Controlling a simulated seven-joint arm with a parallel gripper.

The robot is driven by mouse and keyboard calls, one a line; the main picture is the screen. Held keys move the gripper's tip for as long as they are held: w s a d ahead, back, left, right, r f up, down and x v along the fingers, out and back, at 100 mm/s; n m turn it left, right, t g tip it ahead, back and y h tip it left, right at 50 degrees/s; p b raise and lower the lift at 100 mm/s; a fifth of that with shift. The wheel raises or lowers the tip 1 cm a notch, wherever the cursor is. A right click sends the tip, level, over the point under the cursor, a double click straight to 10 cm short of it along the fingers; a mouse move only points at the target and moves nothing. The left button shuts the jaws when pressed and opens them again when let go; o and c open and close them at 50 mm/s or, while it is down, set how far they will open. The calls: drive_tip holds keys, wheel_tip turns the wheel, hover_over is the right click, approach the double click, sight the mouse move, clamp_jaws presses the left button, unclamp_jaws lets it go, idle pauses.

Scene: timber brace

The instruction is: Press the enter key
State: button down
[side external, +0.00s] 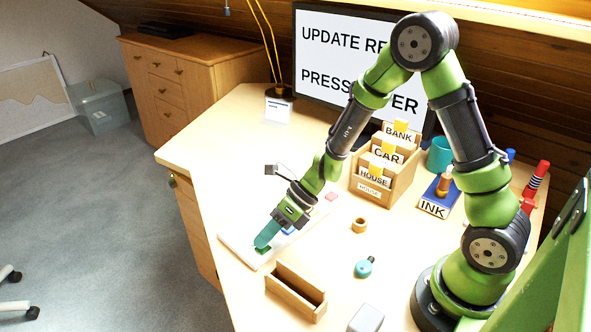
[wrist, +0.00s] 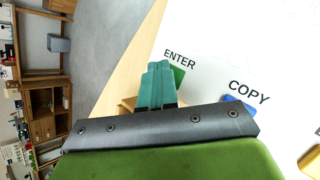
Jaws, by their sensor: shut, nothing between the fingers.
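The green enter key (wrist: 179,75) shows in the wrist view beside the printed word ENTER, partly hidden behind my fingers. It sits on a white panel (side external: 238,243) on the desk. My gripper (side external: 266,240) is shut and empty, its teal fingers (wrist: 157,85) pointing down at the panel's near-left end, at the enter key. In the side view the fingers hide most of the key, so I cannot tell whether they touch it. A monitor (side external: 325,60) shows partly covered text beginning UPDATE and PRESS.
A blue key (wrist: 240,108) marked COPY lies beside the enter key, and a pink-red key (side external: 331,197) lies farther along. A wooden holder (side external: 296,290), a tape ring (side external: 359,225) and a teal-topped item (side external: 364,267) stand nearby. A card box (side external: 398,185) stands behind.

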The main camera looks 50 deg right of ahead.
sight(267, 246)
drive_tip(key=shift+r, duration=0.85)
drive_tip(key=shift+r, duration=2.5)
